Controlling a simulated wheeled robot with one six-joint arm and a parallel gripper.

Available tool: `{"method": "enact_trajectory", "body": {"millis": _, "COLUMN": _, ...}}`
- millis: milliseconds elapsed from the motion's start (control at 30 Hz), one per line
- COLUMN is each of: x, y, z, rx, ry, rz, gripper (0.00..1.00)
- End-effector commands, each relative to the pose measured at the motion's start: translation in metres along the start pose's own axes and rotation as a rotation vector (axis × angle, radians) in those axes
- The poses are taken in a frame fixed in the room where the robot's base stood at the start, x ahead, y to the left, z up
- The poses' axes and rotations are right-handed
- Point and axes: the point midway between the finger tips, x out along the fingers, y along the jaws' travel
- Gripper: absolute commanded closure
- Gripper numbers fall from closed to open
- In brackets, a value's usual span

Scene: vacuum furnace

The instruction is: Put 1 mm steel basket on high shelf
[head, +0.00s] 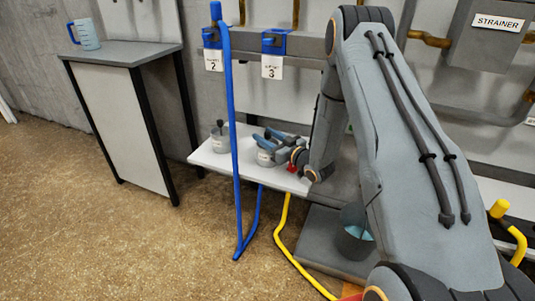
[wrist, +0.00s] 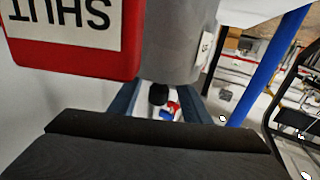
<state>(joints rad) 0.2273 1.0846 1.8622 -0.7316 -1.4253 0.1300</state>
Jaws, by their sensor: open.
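Two small grey containers with dark upright handles stand on a white shelf (head: 210,157) in the head view: a left one (head: 220,142) and a right one (head: 264,158). Their labels are too small to read, so I cannot tell which is the 1 mm steel basket. My gripper (head: 266,141) is open, with its blue fingers at the upper part of the right container. I cannot tell whether they touch it. In the wrist view, a large grey body (wrist: 180,40) is close above my fingers (wrist: 158,103), beside a red "SHUT" sign (wrist: 75,38) seen upside down.
A tall grey-topped cabinet (head: 125,54) at left carries a blue cup (head: 86,36). A blue pipe (head: 232,130) stands in front of the white shelf. Yellow piping (head: 285,245) runs below. A bucket (head: 354,240) stands behind my arm. Floor at left is clear.

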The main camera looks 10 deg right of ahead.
Motion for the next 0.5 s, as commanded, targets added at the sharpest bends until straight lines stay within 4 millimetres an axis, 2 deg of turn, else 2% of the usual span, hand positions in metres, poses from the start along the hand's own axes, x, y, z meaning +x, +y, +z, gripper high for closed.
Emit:
{"method": "enact_trajectory", "body": {"millis": 167, "x": 0.026, "y": 0.001, "z": 0.001, "rx": -0.002, "ry": 0.002, "rz": -0.001, "gripper": 0.57}}
{"method": "enact_trajectory", "body": {"millis": 400, "x": 0.029, "y": 0.001, "z": 0.0, "rx": 0.0, "ry": 0.0, "rz": 0.001, "gripper": 0.57}}
{"method": "enact_trajectory", "body": {"millis": 433, "x": 0.029, "y": 0.001, "z": 0.0, "rx": 0.0, "ry": 0.0, "rz": 0.001, "gripper": 0.58}}
{"method": "enact_trajectory", "body": {"millis": 500, "x": 0.029, "y": 0.001, "z": 0.0, "rx": 0.0, "ry": 0.0, "rz": 0.001, "gripper": 0.7}}
